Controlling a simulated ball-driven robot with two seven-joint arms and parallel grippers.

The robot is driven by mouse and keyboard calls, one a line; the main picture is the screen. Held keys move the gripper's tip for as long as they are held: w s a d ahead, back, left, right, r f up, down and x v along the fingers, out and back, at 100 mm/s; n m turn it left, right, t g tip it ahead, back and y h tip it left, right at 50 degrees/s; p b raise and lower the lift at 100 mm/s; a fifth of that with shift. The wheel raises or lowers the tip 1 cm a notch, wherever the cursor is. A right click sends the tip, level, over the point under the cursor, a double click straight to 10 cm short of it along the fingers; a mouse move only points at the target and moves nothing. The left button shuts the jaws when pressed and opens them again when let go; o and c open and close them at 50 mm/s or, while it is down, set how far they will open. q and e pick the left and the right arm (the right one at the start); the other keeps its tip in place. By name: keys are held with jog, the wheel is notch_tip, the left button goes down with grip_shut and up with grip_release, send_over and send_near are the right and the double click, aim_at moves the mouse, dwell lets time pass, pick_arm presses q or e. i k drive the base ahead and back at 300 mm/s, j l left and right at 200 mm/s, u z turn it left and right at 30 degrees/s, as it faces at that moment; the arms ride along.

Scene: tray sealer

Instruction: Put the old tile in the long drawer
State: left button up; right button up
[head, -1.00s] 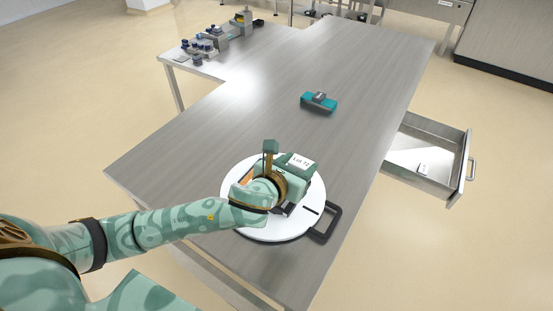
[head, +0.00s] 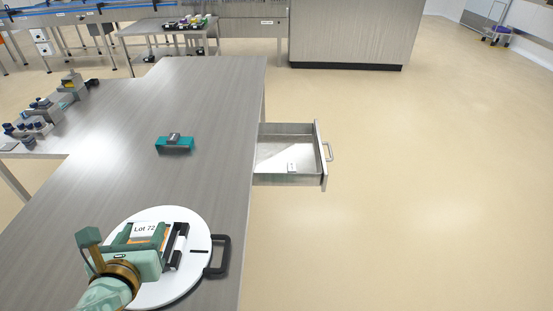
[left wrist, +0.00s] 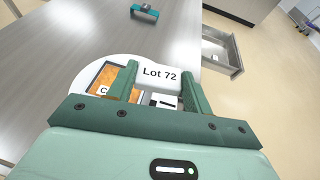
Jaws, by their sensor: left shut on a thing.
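A white tile marked "Lot 72" (head: 145,229) is between the fingers of my left gripper (head: 142,250), which is shut on it. The tile also shows between the fingertips in the left wrist view (left wrist: 160,75). It is over a round white plate (head: 196,225) with a black handle; I cannot tell whether it touches what is beneath it. The long drawer (head: 322,165) stands pulled out from the table's right side. A small white label (head: 291,167) lies inside it. My right gripper is not in view.
A teal block with a grey top (head: 174,146) sits mid-table. Several small dark-blue and grey parts (head: 38,120) stand on the side table at the left. An orange panel (left wrist: 107,78) lies beside the tile on the plate. The floor right of the drawer is clear.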

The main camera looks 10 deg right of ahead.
aim_at(289, 143)
jog(key=i+l+u, duration=0.2)
jog(key=l, duration=0.7)
jog(key=l+u, duration=0.15)
jog(key=l, duration=0.8)
jog(key=i+l+u, duration=0.2)
jog(key=i+l, duration=0.2)
jog(key=l, duration=0.2)
jog(key=i+l+u, duration=0.1)
jog(key=l, duration=0.25)
jog(key=i+l+u, duration=0.1)
jog(key=i+l, duration=0.2)
jog(key=i+l+u, duration=0.1)
jog(key=l, duration=0.3)
jog(key=i+l+u, duration=0.1)
jog(key=l, duration=0.25)
jog(key=i+l, duration=0.1)
jog(key=i, duration=0.2)
jog(key=i+l, duration=0.15)
jog(key=i+j+u, duration=0.05)
jog(key=i, duration=0.05)
